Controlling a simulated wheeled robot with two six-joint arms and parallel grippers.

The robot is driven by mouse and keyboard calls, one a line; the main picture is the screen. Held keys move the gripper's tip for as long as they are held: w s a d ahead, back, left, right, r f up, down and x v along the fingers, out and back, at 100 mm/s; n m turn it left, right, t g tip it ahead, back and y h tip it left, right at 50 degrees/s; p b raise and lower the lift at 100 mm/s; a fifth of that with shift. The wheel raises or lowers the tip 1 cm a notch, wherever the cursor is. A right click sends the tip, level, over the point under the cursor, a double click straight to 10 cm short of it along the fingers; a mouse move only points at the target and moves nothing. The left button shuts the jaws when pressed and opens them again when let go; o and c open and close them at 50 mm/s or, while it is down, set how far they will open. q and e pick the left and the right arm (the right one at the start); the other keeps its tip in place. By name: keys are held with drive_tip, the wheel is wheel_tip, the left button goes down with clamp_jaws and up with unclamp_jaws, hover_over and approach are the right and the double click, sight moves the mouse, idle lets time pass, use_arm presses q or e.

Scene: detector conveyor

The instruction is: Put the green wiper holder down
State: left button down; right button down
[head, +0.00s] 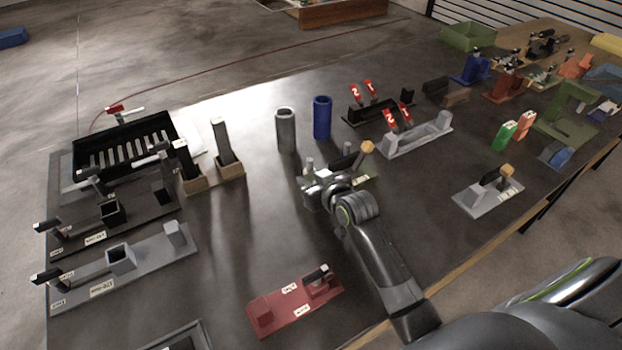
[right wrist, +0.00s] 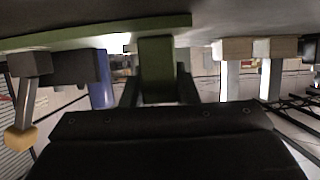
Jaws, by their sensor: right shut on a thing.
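The green wiper holder (head: 364,181) is near the middle of the dark table, mostly hidden behind my right gripper in the head view. It has a labelled green base and a lever with a dark handle and a wooden knob. My right gripper (head: 311,183) is shut on it. In the right wrist view, which shows the scene upside down, my right gripper's dark fingers (right wrist: 159,91) clasp the green upright block of the holder (right wrist: 157,62). Its base is very close to the tabletop; I cannot tell whether it touches. My left gripper is not in view.
A grey cylinder (head: 286,130) and a blue cylinder (head: 322,118) stand just behind. A red fixture (head: 293,303) lies in front; a light grey one (head: 488,197) is at right. Dark and grey fixtures crowd the left. Bare tabletop lies left of my gripper.

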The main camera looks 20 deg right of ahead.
drive_tip(key=c, duration=1.1)
unclamp_jaws()
